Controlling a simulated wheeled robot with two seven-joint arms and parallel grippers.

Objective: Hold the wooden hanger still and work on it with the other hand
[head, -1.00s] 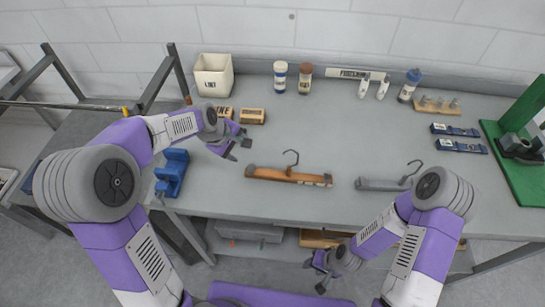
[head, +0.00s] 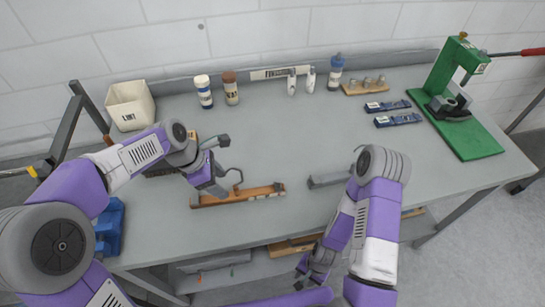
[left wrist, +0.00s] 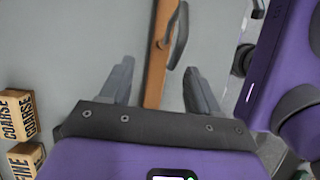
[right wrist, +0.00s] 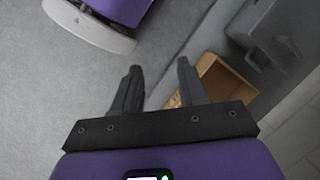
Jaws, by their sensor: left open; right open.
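The wooden hanger (head: 240,196) lies flat on the grey workbench near its front edge, its dark hook pointing to the back. My left gripper (head: 220,166) is open and just above and behind the hanger's left half in the head view. In the left wrist view the hanger's wooden bar (left wrist: 158,60) runs between the two open fingers (left wrist: 157,78), apparently below them, untouched. My right gripper (head: 301,276) is open and empty, low in front of the bench edge.
Two labelled blocks (left wrist: 16,115) are beside my left gripper. A blue tool (head: 110,226) stands at the left, and a green press (head: 462,85) at the right. The bench middle is clear.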

